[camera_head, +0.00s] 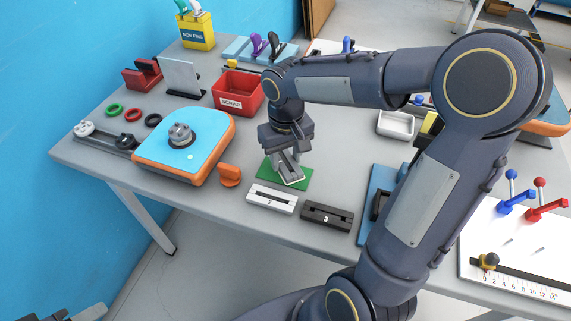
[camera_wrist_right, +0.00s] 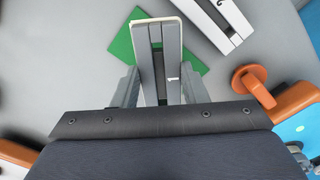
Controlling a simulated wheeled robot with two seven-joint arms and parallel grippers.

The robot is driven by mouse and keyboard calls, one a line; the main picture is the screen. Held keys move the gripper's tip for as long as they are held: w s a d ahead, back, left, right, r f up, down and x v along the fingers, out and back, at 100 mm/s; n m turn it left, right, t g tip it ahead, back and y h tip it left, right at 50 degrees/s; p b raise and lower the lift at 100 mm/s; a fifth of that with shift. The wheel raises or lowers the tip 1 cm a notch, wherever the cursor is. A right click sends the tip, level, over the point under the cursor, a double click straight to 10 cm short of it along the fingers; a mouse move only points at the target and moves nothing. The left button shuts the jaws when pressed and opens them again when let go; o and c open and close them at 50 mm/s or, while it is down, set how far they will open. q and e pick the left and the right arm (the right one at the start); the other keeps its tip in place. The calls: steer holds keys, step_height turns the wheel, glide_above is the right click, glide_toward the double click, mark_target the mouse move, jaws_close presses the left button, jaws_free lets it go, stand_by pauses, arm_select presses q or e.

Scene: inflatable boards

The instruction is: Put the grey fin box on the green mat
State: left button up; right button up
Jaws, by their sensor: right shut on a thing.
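The grey fin box (camera_wrist_right: 158,42), marked 1 with a dark slot along it, is between the fingers of my right gripper (camera_head: 284,162). The right gripper is shut on it and points down. In the head view the grey fin box (camera_head: 291,174) is over the green mat (camera_head: 266,171). In the wrist view the green mat (camera_wrist_right: 122,46) shows on both sides of the box, turned at an angle to it. I cannot tell whether the box touches the mat. A dark grey part at the bottom left edge may be my left gripper (camera_head: 72,313); its jaws are unclear.
A white box (camera_head: 270,199) marked 2 and a dark box (camera_head: 327,215) marked 3 lie in front of the mat. An orange knob piece (camera_head: 230,176) and a blue-orange board (camera_head: 165,150) are to the left. A red scrap bin (camera_head: 238,95) stands behind.

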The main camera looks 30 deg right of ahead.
mark_target(285, 162)
step_height(285, 162, down, 3)
steer(key=shift+w+f, duration=0.15)
steer(key=shift+f, duration=0.05)
steer(key=shift+f+b, duration=0.15)
steer(key=shift+b, duration=0.2)
steer(key=o, duration=1.1)
steer(key=shift+r, duration=0.2)
